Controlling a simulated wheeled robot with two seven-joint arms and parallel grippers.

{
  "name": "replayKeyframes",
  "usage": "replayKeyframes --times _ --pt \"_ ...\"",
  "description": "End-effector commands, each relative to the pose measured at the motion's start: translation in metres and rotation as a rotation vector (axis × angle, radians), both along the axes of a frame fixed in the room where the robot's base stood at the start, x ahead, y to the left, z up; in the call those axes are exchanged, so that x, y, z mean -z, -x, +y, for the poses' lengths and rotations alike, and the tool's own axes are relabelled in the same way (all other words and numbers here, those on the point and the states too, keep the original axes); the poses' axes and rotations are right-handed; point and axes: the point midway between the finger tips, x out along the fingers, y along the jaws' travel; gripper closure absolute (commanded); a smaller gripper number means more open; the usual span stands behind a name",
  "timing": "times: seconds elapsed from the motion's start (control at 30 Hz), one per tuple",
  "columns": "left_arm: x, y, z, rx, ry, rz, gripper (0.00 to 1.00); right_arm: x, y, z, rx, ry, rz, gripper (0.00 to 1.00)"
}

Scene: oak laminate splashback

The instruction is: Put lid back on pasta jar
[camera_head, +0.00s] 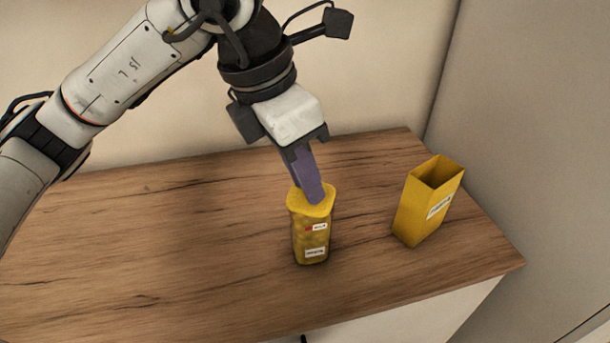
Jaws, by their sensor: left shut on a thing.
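The pasta jar (312,238) stands upright on the wooden counter, with yellowish contents and small labels on its front. The yellow lid (312,207) is at the top of the jar, over its mouth; whether it is fully seated I cannot tell. My left gripper (313,194) points down from above with its purple fingers at the lid. It is shut on the lid, and the fingers hide part of the lid's top. My right gripper is not in the view.
An open yellow box (427,205) with a white label stands on the counter (150,240) to the right of the jar. The counter left of the jar is clear. A wall runs behind, and a grey panel (530,120) stands at the right.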

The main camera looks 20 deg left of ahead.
Motion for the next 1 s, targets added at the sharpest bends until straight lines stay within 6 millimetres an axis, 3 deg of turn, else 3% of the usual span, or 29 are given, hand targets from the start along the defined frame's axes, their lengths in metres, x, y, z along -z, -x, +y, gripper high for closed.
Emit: replayKeyframes --times 0.3,0.33,0.43,0.63,0.77,1.0 --pt "-0.0004 0.0 0.0001 0.0 0.0 0.0 1.0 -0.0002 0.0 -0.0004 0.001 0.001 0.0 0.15" --pt "-0.0004 0.0 0.0001 0.0 0.0 0.0 0.76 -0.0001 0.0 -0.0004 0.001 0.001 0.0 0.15" --pt "-0.0004 0.0 0.0001 0.0 0.0 0.0 0.6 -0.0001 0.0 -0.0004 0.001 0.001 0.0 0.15" --pt "-0.0003 0.0001 0.0001 0.0 0.0 0.0 0.6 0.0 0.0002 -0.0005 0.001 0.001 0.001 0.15" --pt "-0.0003 0.0001 0.0001 0.0 0.0 0.0 0.41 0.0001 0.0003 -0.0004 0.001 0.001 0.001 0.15" --pt "-0.0003 0.0001 0.0 0.0 0.0 0.0 0.41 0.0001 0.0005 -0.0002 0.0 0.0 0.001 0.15"
